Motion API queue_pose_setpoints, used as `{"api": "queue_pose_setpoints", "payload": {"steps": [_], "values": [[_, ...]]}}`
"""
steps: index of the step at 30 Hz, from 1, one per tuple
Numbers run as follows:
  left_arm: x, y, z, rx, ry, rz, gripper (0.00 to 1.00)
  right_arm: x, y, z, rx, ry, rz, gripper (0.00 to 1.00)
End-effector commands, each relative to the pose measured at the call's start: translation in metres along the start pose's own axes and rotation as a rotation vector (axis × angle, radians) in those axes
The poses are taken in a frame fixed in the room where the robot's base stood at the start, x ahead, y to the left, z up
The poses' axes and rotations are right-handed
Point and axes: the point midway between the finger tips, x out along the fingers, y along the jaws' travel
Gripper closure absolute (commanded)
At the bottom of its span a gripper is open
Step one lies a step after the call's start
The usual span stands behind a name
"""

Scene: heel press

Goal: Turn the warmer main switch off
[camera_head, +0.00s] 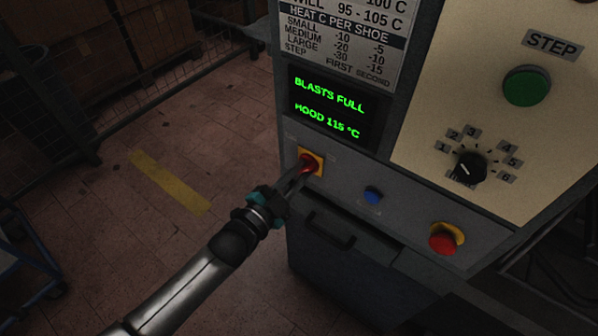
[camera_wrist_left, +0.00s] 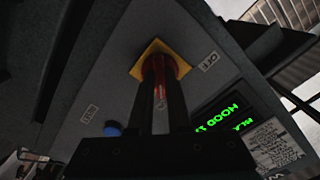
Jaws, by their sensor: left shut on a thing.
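The warmer main switch is a red rotary knob (camera_head: 308,163) on a yellow square plate (camera_head: 318,158), on the grey front panel below the display. My left gripper (camera_head: 302,172) reaches it from the lower left and is shut on the red knob. In the left wrist view the two dark fingers (camera_wrist_left: 161,85) stand on both sides of the red knob (camera_wrist_left: 182,68), in front of the yellow plate (camera_wrist_left: 152,52). A label reading OFF (camera_wrist_left: 209,62) sits to the right of the plate there. Another label (camera_wrist_left: 89,114), too blurred to read, sits lower left. My right gripper is not in view.
The display (camera_head: 330,105) reads "BLASTS FULL" and "HOOD 115 °C". Right of the switch are a blue button (camera_head: 373,195) and a red button (camera_head: 443,240) on yellow. A green STEP button (camera_head: 526,86) and a black dial (camera_head: 470,168) are higher. A handle (camera_head: 329,229) protrudes below.

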Motion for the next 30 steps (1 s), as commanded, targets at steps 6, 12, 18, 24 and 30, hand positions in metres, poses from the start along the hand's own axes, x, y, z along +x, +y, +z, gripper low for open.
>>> {"api": "queue_pose_setpoints", "payload": {"steps": [6,12,18,24,30], "values": [[0.0,0.0,0.0,-0.016,0.0,0.0,1.0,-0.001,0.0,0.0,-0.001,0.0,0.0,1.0],[0.0,-0.001,-0.001,-0.095,0.0,0.001,1.0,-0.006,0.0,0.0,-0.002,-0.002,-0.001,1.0],[0.0,-0.001,-0.001,-0.243,0.0,0.001,1.0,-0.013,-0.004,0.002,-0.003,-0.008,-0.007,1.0],[0.0,-0.001,-0.001,-0.415,-0.001,0.001,1.0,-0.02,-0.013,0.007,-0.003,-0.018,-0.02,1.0],[0.0,0.0,0.0,-0.57,-0.001,0.001,1.0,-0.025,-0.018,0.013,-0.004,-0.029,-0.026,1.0]]}}
